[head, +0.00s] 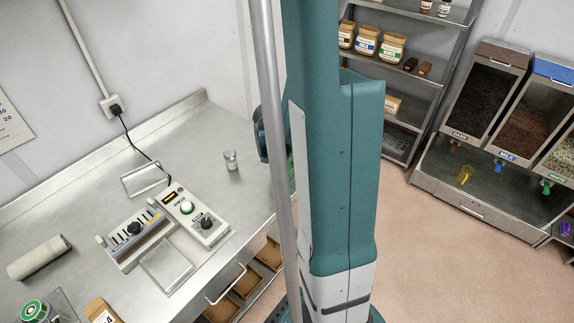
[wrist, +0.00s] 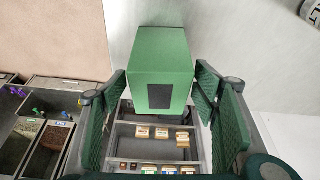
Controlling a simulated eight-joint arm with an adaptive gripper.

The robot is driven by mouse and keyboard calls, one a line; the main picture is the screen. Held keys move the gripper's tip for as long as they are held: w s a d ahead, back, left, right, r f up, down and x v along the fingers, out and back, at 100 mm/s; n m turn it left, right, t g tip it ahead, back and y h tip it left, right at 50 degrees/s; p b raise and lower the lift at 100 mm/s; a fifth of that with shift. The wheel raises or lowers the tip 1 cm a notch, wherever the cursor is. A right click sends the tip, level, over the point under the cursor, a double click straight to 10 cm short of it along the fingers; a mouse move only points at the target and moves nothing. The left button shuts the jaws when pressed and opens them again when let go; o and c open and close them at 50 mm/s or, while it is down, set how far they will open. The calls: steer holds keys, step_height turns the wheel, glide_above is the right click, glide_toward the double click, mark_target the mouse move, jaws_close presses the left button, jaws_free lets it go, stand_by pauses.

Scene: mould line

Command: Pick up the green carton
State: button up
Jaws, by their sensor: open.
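The green carton (wrist: 160,55) is a box with a dark panel on its near face, in the upper middle of the wrist view. My gripper (wrist: 160,78) is open, with one green-padded finger on each side of the picture. The carton shows between the fingertips, with a gap visible on both sides. I cannot tell how deep it sits between them. In the head view my own arm hides most of the gripper and the carton.
A steel bench (head: 75,205) holds a control box (head: 195,215), a small glass (head: 231,160) and a paper roll (head: 39,257). A shelf (head: 408,75) with bags stands behind. Dispensers (head: 520,110) stand at the right. The floor (head: 440,260) at lower right is clear.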

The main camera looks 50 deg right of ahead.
steer(key=shift+d+f, duration=0.15)
steer(key=shift+f, duration=0.25)
steer(key=shift+c, duration=0.6)
steer(key=c, duration=0.9)
